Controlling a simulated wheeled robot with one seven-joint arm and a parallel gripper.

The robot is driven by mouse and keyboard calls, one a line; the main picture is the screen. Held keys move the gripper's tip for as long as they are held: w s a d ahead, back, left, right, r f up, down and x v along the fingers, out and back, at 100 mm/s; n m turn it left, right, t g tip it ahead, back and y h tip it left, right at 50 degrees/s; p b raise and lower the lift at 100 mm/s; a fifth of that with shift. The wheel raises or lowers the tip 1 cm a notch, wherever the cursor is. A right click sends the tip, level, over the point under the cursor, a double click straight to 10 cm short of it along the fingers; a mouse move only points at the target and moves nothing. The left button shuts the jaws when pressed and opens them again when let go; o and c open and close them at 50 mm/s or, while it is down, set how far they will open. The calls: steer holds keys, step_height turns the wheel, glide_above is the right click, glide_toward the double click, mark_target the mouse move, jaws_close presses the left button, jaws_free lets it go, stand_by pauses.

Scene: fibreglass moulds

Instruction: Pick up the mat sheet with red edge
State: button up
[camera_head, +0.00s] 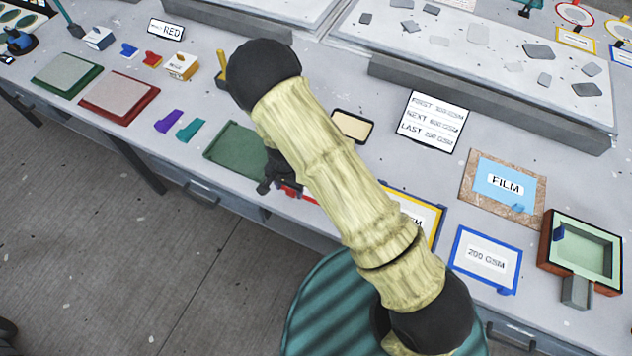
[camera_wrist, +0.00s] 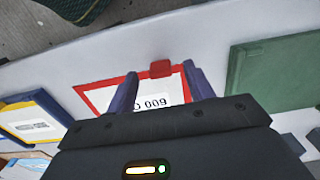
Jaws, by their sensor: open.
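The mat sheet with red edge (camera_wrist: 88,97) lies on the bench, with a white label partly hidden by my gripper. A small red tab (camera_wrist: 160,68) stands at its edge. In the head view my arm covers most of the sheet, and only a bit of red (camera_head: 297,191) shows at the bench's front edge. My gripper (camera_wrist: 159,72) is open, its two fingers on either side of the red tab in the picture. I cannot tell how far above the sheet the fingertips are. The gripper also shows in the head view (camera_head: 272,186), partly behind my arm.
A green board (camera_head: 235,149) lies left of the sheet in the head view. A yellow-edged sheet (camera_head: 437,225) and a blue-edged 200 GSM sheet (camera_head: 484,262) lie to the right. A sign (camera_head: 432,119) stands behind. Open floor lies before the bench.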

steer(key=shift+f, duration=1.15)
steer(key=c, duration=1.1)
